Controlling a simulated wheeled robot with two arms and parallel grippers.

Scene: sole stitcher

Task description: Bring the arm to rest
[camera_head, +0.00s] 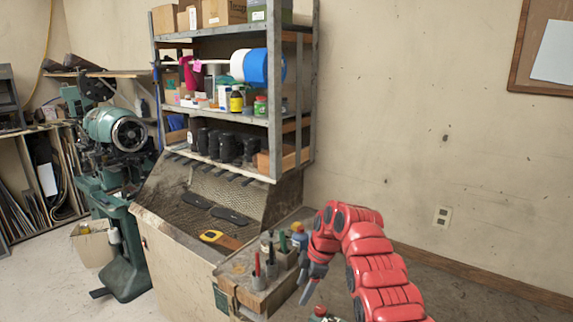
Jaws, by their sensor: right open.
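My right arm, red and segmented, comes in from the bottom right in the head view. It bends at the top and its grey right gripper (310,283) hangs downward. The gripper is open and appears empty. It is beside the front corner of the wooden bench, right of the small containers there. The fingertips are small in this view. My left gripper is not in view.
A bench (185,240) has a sloped bin with dark soles (229,215) and a yellow tool (218,239). Small bottles and pens stand at its right end. A shelf rack (222,110) rises behind. A green machine (115,135) stands left.

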